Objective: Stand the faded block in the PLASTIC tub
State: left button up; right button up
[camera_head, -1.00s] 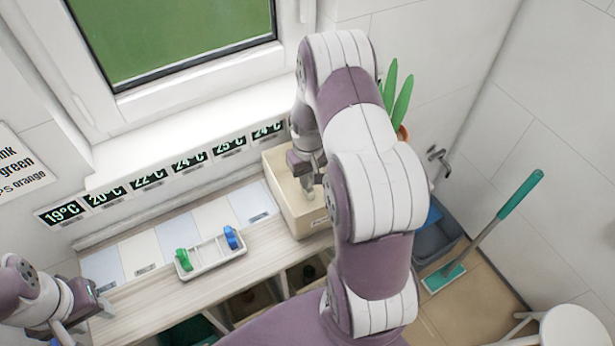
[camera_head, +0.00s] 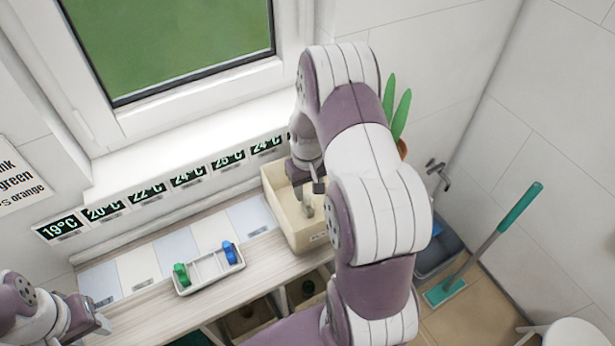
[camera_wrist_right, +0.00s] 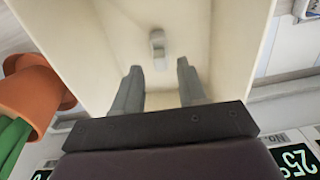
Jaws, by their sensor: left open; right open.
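My right gripper (camera_head: 307,207) is open inside the deep cream box (camera_head: 283,222) at the right end of the counter. In the right wrist view its two grey fingers (camera_wrist_right: 157,85) are apart with nothing between them. A small pale block (camera_wrist_right: 157,48), perhaps the faded one, lies on the box floor beyond the fingertips, apart from them. My left gripper (camera_head: 100,325) is open and empty near the counter's left front edge. I can read no PLASTIC label; open compartments under the counter (camera_head: 250,318) are partly hidden by my right arm.
A white tray (camera_head: 210,281) holds a green piece (camera_head: 181,273) and a blue piece (camera_head: 230,253). Temperature displays (camera_head: 146,191) line the wall. An orange pot (camera_wrist_right: 40,88) stands near the box. A grey sink or basin (camera_head: 437,256) and a green mop (camera_head: 445,290) are at right.

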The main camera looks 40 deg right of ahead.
aim_at(307, 197)
notch_tip(307, 197, up, 9)
jog(key=b, duration=0.2)
jog(key=s+a+n, duration=0.1)
jog(key=s+a, duration=0.4)
jog(key=a, duration=0.2)
jog(key=s+a+r+n+t, duration=0.1)
jog(key=s+a, duration=0.4)
jog(key=a, duration=0.2)
jog(key=shift+a+r+p, duration=0.25)
jog(key=shift+a+p, duration=0.05)
jog(key=shift+a, duration=0.05)
